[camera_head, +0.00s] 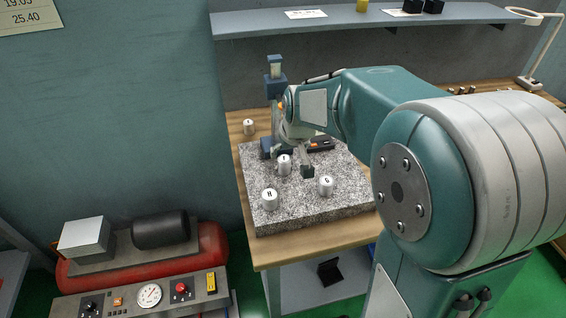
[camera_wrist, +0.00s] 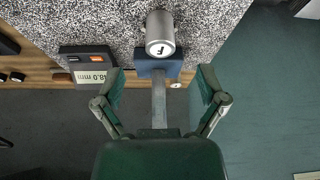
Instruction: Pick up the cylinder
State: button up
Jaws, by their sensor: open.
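Several silver metal cylinders with letters on top are in the head view. One (camera_head: 284,165) stands on the granite plate (camera_head: 300,221) close to my gripper (camera_head: 291,160); I take it for the cylinder marked F (camera_wrist: 160,33) in the wrist view. Others, one marked G (camera_head: 326,186) and another (camera_head: 269,199), stand nearer the plate's front. One more (camera_head: 249,127) stands on the wooden bench top behind. My gripper, also in the wrist view (camera_wrist: 160,75), is open and empty. Cylinder F appears ahead of the fingertips, centred between them, not touching.
A digital gauge reading in mm (camera_wrist: 92,76) lies near my left finger. A grey shelf (camera_head: 340,20) spans the back wall.

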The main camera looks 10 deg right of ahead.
aim_at(285, 161)
jog(key=x, duration=0.7)
jog(key=shift+w+a+f, duration=0.1)
jog(key=shift+w, duration=0.05)
grip_shut()
